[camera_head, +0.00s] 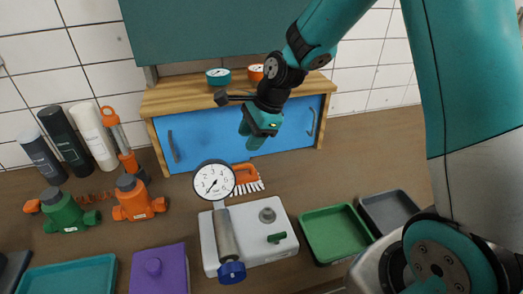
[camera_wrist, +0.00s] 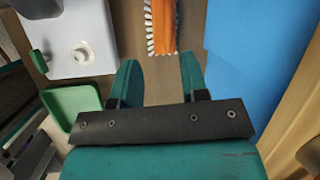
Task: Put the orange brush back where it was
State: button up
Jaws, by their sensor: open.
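The orange brush (camera_head: 246,174) with white bristles lies on the brown counter, in front of the blue-doored cabinet and behind the white box. The round gauge dial stands close to its left end in the head view. In the wrist view the brush (camera_wrist: 163,24) shows at the top, cut off by the frame edge, just beyond my fingertips. My gripper (camera_head: 249,137) is open and empty above the counter in front of the blue doors. In the wrist view its two teal fingers (camera_wrist: 159,66) stand apart with bare counter between them.
The white box (camera_head: 257,240) and pressure gauge (camera_head: 214,180) stand in front of the brush. A green tray (camera_head: 336,232) and grey tray (camera_head: 388,210) lie to the right. The blue cabinet (camera_head: 215,138) rises behind. Orange (camera_head: 137,202) and green (camera_head: 65,213) valves stand left.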

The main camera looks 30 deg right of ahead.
jog(key=s+a+r+n, duration=0.2)
jog(key=s+r+n, duration=0.2)
jog(key=s+n, duration=0.4)
jog(key=s+a+r+n+g, duration=0.1)
jog(key=s+a+r+n, duration=0.2)
jog(key=s+n, duration=0.6)
jog(key=s+a+r+n+g, duration=0.1)
jog(key=s+a+r+n, duration=0.1)
jog(key=s+r+n, duration=0.3)
jog(key=s+n, duration=0.3)
jog(key=shift+s+a+n, duration=0.2)
jog(key=shift+a+n, duration=0.1)
